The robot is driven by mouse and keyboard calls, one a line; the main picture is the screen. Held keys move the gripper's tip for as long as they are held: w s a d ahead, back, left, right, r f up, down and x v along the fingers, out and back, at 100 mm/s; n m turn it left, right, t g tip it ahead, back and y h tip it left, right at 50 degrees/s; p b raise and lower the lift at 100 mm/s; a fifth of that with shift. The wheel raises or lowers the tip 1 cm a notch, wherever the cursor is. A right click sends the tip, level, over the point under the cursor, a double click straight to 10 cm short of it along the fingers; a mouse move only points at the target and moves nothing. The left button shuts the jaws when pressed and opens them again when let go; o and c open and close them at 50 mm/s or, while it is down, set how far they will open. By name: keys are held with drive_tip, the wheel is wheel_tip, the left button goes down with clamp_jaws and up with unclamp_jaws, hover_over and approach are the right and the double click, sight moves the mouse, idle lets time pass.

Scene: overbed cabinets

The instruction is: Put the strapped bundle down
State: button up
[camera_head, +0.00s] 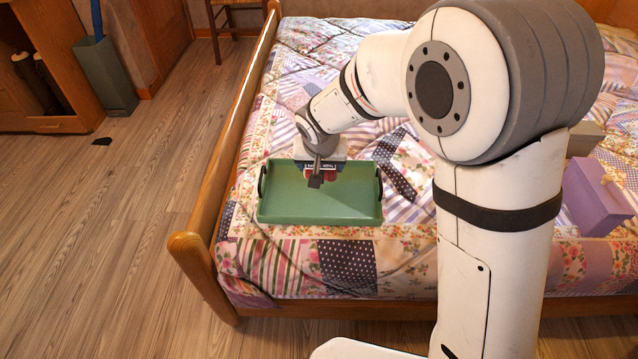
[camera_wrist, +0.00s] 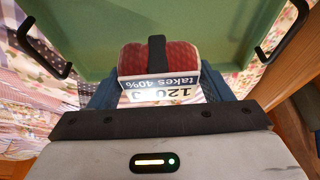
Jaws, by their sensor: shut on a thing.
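My gripper (camera_head: 317,172) is shut on the strapped bundle (camera_head: 331,173), at the far side of the green tray (camera_head: 290,205) on the bed. In the wrist view the bundle shows a rounded red face (camera_wrist: 134,60) with a dark strip down its middle. A white and blue printed panel (camera_wrist: 160,92) reading "takes 40%" lies nearer my gripper. Blue parts show at both sides. The fingers are mostly hidden in the wrist view. The tray (camera_wrist: 205,22) lies beyond the bundle, its black handles left and right. I cannot tell whether the bundle touches the tray.
The tray rests on a patchwork quilt (camera_head: 400,245). The wooden bed rail (camera_head: 215,190) runs along the left. A purple box (camera_head: 597,197) stands at the right, beyond my arm. The tray's front floor looks empty. Open wood floor (camera_head: 110,220) lies left.

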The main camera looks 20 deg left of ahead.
drive_tip(key=shift+f+b, duration=1)
drive_tip(key=shift+f, duration=1.65)
drive_tip(key=shift+f, duration=0.2)
drive_tip(key=o, duration=1)
drive_tip(key=shift+r, duration=0.1)
drive_tip(key=shift+r, duration=0.25)
drive_tip(key=p+v, duration=0.4)
drive_tip(key=v, duration=0.7)
drive_tip(key=shift+s+r, duration=0.3)
drive_tip(key=shift+s, duration=0.05)
drive_tip(key=shift+d, duration=0.1)
